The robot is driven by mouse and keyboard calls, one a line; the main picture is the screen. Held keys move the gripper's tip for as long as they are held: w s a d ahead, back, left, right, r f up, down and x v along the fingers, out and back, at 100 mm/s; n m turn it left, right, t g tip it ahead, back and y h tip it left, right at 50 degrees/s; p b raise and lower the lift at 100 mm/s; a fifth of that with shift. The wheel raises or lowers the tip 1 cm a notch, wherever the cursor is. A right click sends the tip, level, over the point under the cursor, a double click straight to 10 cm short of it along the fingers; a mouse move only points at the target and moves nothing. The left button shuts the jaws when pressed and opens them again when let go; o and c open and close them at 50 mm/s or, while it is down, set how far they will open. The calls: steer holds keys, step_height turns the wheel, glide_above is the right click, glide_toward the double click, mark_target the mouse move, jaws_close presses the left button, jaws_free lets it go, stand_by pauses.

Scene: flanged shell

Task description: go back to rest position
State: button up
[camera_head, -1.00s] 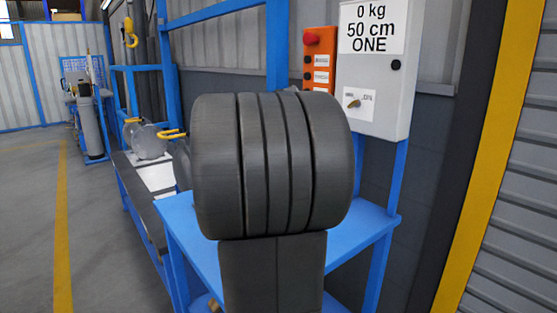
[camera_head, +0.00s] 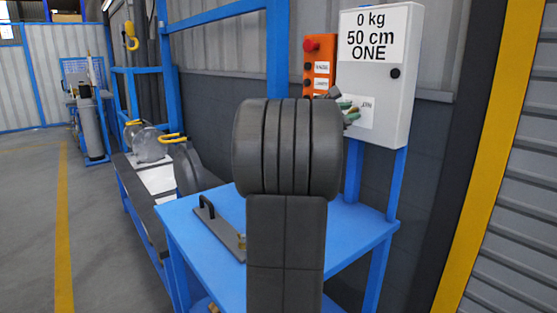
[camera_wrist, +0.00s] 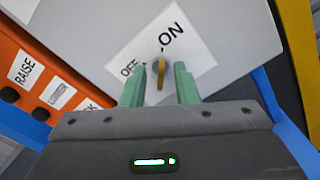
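The grey control box (camera_head: 375,75) hangs at the back right, its sign reading "0 kg 50 cm ONE". Its yellow rotary switch (camera_wrist: 161,78) sits on a white OFF/ON label (camera_wrist: 173,48) in the wrist view. My gripper (camera_wrist: 160,67) is open, its two green fingers on either side of the switch in that view, with gaps to it. I cannot tell how near the fingertips are to the box. In the head view my gripper (camera_head: 347,110) shows in front of the label, and the switch is hidden. My own arm covers the middle of that view.
An orange button panel (camera_head: 319,65) with a red knob stands left of the box. Below is a blue table (camera_head: 350,228) with a dark handled plate (camera_head: 220,225) on it. A bench (camera_head: 140,200) with metal parts lies at left. Floor further left is clear.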

steer(key=shift+w+n+p, duration=0.1)
steer(key=shift+n+p, duration=7.8)
steer(key=shift+p, duration=3.65)
steer(key=shift+f, duration=0.1)
